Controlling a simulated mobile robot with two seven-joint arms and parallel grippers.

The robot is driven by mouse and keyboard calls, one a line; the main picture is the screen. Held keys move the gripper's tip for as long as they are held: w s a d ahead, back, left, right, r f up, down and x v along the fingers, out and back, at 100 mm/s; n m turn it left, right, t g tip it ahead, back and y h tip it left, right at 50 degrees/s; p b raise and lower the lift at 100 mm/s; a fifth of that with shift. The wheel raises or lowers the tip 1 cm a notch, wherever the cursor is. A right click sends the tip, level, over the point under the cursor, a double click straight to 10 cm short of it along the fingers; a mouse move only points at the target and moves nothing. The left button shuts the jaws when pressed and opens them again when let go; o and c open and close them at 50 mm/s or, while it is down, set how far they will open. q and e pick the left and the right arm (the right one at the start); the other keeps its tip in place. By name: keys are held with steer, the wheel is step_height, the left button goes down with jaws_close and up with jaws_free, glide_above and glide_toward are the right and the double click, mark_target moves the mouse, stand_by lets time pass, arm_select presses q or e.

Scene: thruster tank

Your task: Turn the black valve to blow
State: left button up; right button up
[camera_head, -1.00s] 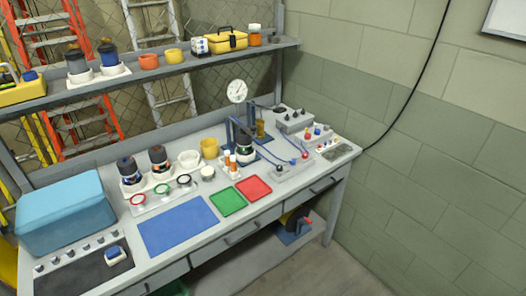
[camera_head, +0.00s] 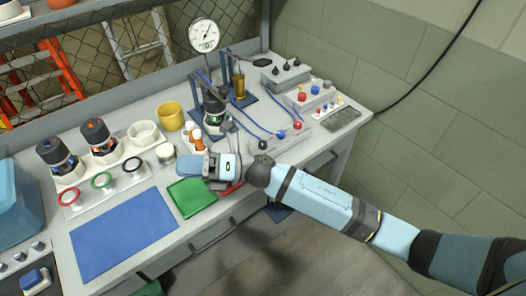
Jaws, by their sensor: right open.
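The black valve (camera_head: 262,145) is a small round knob at the left end of a grey valve block (camera_head: 290,141), beside a blue valve (camera_head: 281,134) and a red valve (camera_head: 297,125). My right arm comes in from the right edge. My right gripper (camera_head: 188,166) is open, points left and hangs over the green and red mats, left of and in front of the black valve. It is apart from the valve. The wrist hides most of the red mat. Which setting the valve is on is too small to tell. My left gripper is not in view.
A device with a green light (camera_head: 214,110) and posts stands behind the gripper. Orange-capped vials (camera_head: 198,139), a white jar (camera_head: 166,152) and a yellow cup (camera_head: 171,116) are close by. A blue mat (camera_head: 123,231) lies clear at front left. Blue tubes run to the valve block.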

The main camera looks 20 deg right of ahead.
step_height(320, 180, down, 3)
steer(key=w+n+g+h+b, duration=0.1)
steer(key=n+g+h+b, duration=0.25)
steer(key=n+g, duration=0.45)
steer(key=n+t+h+b, duration=0.5)
steer(key=n+h+b, duration=0.2)
steer(key=n+h, duration=0.9)
glide_above(263, 143)
steer(key=m+h, duration=0.2)
step_height(263, 143, down, 13)
steer(key=shift+r, duration=0.1)
steer(key=c, duration=0.9)
